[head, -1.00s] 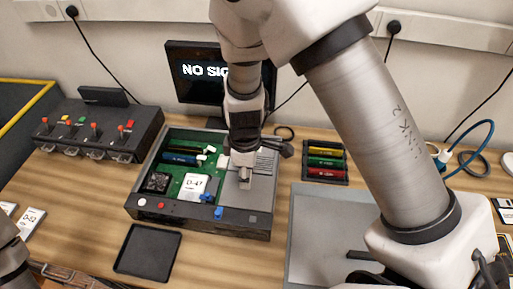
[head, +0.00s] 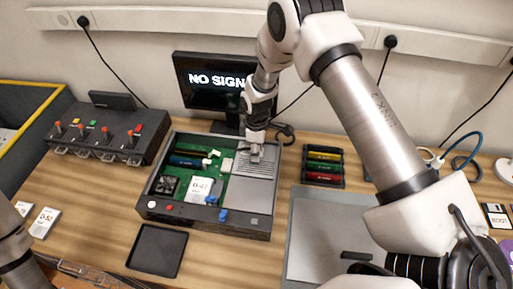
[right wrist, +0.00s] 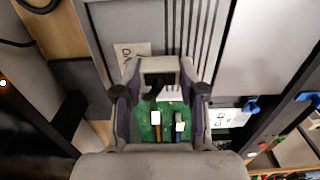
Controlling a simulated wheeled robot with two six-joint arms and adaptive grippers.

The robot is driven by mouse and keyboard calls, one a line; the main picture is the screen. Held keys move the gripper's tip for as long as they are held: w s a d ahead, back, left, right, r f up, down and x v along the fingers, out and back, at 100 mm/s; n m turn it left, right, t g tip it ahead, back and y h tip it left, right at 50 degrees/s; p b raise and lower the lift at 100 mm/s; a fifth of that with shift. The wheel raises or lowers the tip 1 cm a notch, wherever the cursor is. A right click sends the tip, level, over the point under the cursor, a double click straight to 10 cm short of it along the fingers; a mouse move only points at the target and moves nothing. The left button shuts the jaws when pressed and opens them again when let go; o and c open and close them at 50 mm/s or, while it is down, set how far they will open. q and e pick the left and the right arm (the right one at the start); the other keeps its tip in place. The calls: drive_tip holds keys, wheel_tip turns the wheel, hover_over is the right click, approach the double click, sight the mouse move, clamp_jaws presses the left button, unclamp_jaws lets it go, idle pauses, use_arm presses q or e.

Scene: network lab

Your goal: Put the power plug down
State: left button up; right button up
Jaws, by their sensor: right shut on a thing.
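My right gripper (head: 255,153) reaches down over the back part of the grey server case (head: 240,228), close to its slotted metal cover. In the head view the fingers hide the plug. A dark cable (head: 286,134) curls behind the case, just right of the gripper. Whether the plug touches the case I cannot tell. My left gripper is out of view.
A black tray (head: 156,250) lies empty in front of the case. A rack of coloured modules (head: 323,166) stands to the right, a switch box (head: 108,140) to the left. The monitor (head: 210,88) stands behind.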

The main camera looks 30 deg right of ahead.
drive_tip(key=shift+f+b, duration=0.4)
drive_tip(key=shift+f, duration=0.25)
drive_tip(key=o, duration=0.9)
drive_tip(key=shift+o, duration=0.2)
drive_tip(key=shift+r, duration=0.1)
drive_tip(key=shift+r, duration=0.15)
wheel_tip(320, 180, up, 13)
drive_tip(key=b, duration=0.2)
drive_tip(key=shift+s+a, duration=0.1)
